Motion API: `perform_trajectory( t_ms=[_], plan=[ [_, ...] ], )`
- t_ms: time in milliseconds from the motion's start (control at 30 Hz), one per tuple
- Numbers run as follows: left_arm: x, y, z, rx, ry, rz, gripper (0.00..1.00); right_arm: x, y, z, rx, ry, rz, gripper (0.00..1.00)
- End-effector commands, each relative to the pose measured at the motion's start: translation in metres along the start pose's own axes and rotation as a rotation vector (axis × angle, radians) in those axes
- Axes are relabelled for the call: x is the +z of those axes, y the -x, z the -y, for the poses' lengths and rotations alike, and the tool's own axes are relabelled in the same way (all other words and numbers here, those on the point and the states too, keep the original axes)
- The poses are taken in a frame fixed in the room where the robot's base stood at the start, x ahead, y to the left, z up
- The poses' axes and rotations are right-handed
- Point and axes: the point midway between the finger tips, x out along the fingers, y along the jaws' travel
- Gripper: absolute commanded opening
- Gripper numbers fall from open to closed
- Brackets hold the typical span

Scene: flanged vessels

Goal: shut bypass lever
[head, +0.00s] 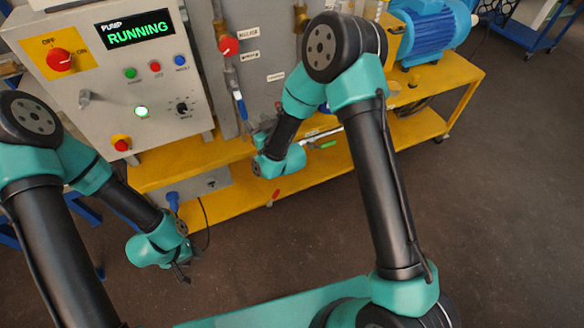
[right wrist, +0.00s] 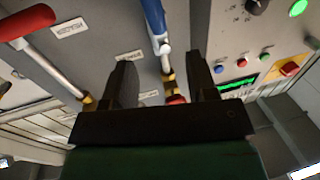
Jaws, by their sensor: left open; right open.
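A lever with a blue handle (head: 240,106) hangs on the grey panel beside the control box in the head view. In the right wrist view the blue handle (right wrist: 155,16) is at the top, its metal stem running down between my fingers in the picture. My right gripper (right wrist: 160,68) is open and empty. I cannot tell how far the stem lies beyond its fingertips. A red-handled lever (right wrist: 25,22) slants at the upper left there. The panel labels are too small to read, so I cannot tell which lever is the bypass. My left gripper (head: 183,271) is open and empty, low over the floor.
The control box (head: 110,75) with its lit RUNNING display is left of the levers. A red valve handle (head: 228,45) sits above the blue one. A yellow bench (head: 240,192) runs below, with a blue motor (head: 430,30) at right. The floor in front is open.

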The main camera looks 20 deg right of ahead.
Motion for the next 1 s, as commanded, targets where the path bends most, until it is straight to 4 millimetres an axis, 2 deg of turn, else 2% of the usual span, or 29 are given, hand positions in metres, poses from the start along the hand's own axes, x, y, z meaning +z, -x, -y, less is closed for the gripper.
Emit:
perform_trajectory(
  t_ms=[267, 567, 1000],
  plan=[
    [0.0, 0.0, 0.0, 0.0, 0.0, 0.0, 0.43, 0.0, 0.042, 0.0, 0.0, -0.001, 0.002, 0.53],
    [0.0, 0.0, 0.0, 0.0, 0.0, 0.0, 0.43, 0.039, 0.06, -0.016, 0.005, -0.052, 0.17, 0.53],
    [0.0, 0.0, 0.0, 0.0, 0.0, 0.0, 0.43, 0.092, 0.098, -0.034, 0.021, -0.145, 0.42, 0.53]
  ],
)
